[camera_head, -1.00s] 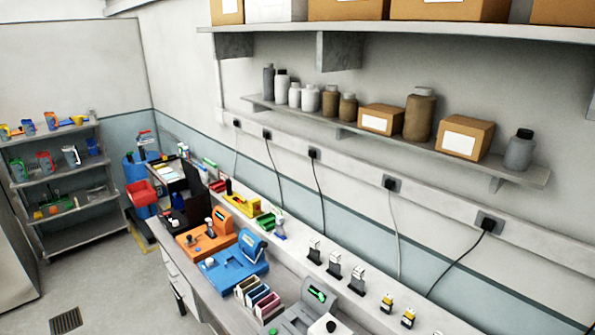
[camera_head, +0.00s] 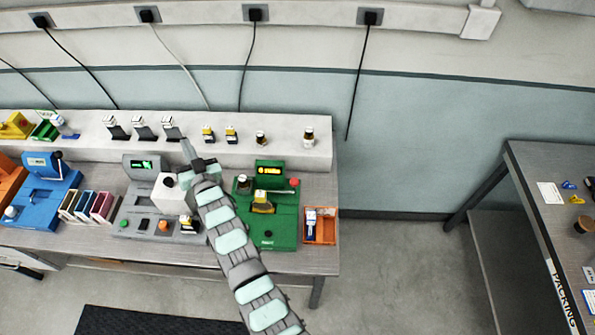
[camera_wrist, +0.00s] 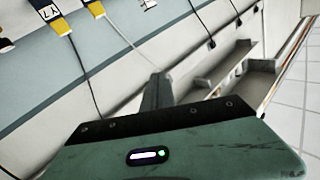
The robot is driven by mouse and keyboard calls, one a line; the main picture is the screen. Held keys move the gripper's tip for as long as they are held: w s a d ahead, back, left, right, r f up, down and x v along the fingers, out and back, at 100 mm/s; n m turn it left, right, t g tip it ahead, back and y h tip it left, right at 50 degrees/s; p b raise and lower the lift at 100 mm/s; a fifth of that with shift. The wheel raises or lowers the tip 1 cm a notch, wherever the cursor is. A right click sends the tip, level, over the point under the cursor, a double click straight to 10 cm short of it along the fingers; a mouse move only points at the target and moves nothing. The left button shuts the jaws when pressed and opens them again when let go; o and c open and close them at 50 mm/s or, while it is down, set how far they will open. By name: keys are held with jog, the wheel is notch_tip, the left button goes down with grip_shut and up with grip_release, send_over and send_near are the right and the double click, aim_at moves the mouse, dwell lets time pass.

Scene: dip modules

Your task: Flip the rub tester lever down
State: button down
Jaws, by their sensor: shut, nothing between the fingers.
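Several bench testers stand on the workbench (camera_head: 120,262); I cannot read which is the rub tester. The grey machine (camera_head: 128,229) has a green display and a white block (camera_head: 168,197) with a black knob. The green machine (camera_head: 283,230) has a yellow-lit display, a red knob and a yellow-and-white piece on it. The blue machine (camera_head: 45,203) has a raised head with a dark knob (camera_head: 57,156). My gripper (camera_head: 188,150) is shut and empty, above the back of the bench between the grey and green machines. In the wrist view its grey fingers (camera_wrist: 157,90) touch nothing visible.
An orange tray (camera_head: 329,240) stands right of the green machine. Coloured slabs (camera_head: 88,205) stand left of the grey one. Small stands and bottles line the raised back ledge (camera_head: 285,153). A packing table (camera_head: 545,190) is at the right, with open floor between.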

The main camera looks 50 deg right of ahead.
jog(key=s+d+f+m+g+y+b, duration=0.1)
jog(key=s+d+f+m+g, duration=0.3)
jog(key=d, duration=0.6)
jog(key=d+f+n+g+y+b, duration=0.1)
jog(key=d+f+g+b, duration=0.15)
jog(key=d+g, duration=0.5)
jog(key=s+d+r+m+g+y+b, duration=0.1)
jog(key=s+d+r+m+g+y, duration=0.15)
jog(key=s, duration=0.65)
jog(key=s+d+r+m+g+y+b, duration=0.1)
jog(key=s+d+r+g+y, duration=0.2)
jog(key=s, duration=0.6)
notch_tip(320, 180, down, 12)
jog(key=s+a+h, duration=0.1)
jog(key=a, duration=0.1)
jog(key=shift+s+a+r, duration=0.2)
jog(key=shift+s+a, duration=0.05)
jog(key=shift+s, duration=0.1)
